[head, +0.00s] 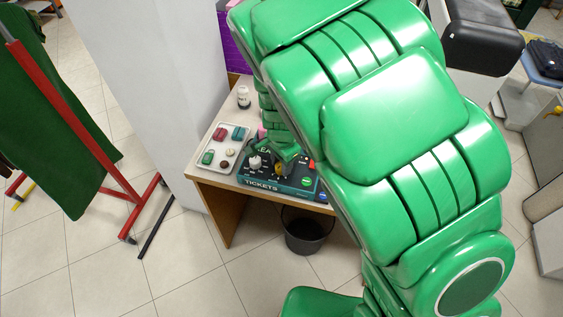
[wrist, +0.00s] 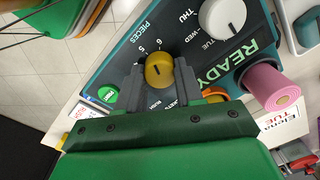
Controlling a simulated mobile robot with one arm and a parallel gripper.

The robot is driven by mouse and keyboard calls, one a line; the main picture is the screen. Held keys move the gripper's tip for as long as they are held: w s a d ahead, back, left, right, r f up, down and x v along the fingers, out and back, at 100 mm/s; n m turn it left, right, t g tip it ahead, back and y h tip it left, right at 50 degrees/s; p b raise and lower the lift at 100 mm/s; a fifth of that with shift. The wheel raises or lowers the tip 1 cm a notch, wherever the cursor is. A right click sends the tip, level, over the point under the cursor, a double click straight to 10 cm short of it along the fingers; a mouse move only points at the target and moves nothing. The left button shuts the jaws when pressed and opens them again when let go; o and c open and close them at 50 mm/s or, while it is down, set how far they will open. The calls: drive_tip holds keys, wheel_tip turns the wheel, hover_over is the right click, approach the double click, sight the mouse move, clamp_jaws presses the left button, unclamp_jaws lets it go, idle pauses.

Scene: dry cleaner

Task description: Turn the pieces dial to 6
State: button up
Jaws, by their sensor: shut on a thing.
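The ticket machine (head: 262,183) sits at the front of the desk. In the wrist view its pieces dial (wrist: 160,68) is a yellow knob beside the word PIECES, with the numbers 5 and 6 readable near it. A short dark mark shows on the knob; I cannot tell exactly which number it points at. The dial also shows small in the head view (head: 279,169). My gripper (wrist: 161,78) is shut on the dial, one grey finger on each side. The fingers hide part of the scale.
A white day dial (wrist: 222,18), a green button (wrist: 108,96), a partly hidden orange part (wrist: 215,92) and a pink roll (wrist: 272,86) are close around my gripper. A white tray (head: 206,165) with small items stands left of the machine. A black bin (head: 307,232) stands below.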

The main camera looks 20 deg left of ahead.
drive_tip(key=shift+m, duration=2)
drive_tip(key=o, duration=1)
drive_tip(key=shift+o, duration=0.2)
drive_tip(key=shift+r, duration=3.6)
drive_tip(key=shift+s+d+r, duration=0.1)
drive_tip(key=shift+r, duration=0.2)
